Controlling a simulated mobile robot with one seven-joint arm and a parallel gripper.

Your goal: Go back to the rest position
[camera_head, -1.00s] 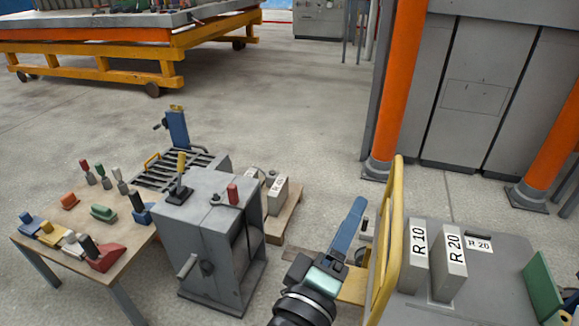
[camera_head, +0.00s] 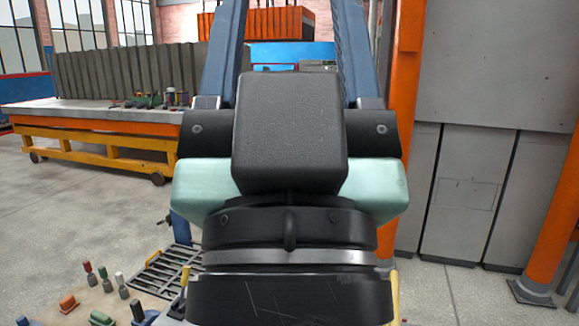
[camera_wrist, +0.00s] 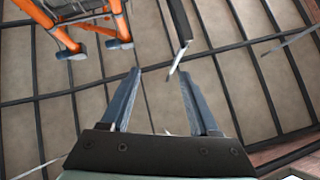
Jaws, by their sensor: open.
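My gripper (camera_head: 287,55) stands upright close in front of the head camera. Its two blue fingers point up and are spread wide apart, with nothing between them. In the wrist view my gripper (camera_wrist: 160,85) is also open and empty, with the roof behind it. The black and mint-green gripper body hides the middle of the head view.
A wooden table (camera_head: 93,300) with small coloured tools is at the lower left, beside a black grate (camera_head: 165,272). A yellow-framed platform (camera_head: 90,140) stands behind on the left. Orange posts (camera_head: 552,190) and grey panels (camera_head: 470,190) are at the right. Floor is free at left.

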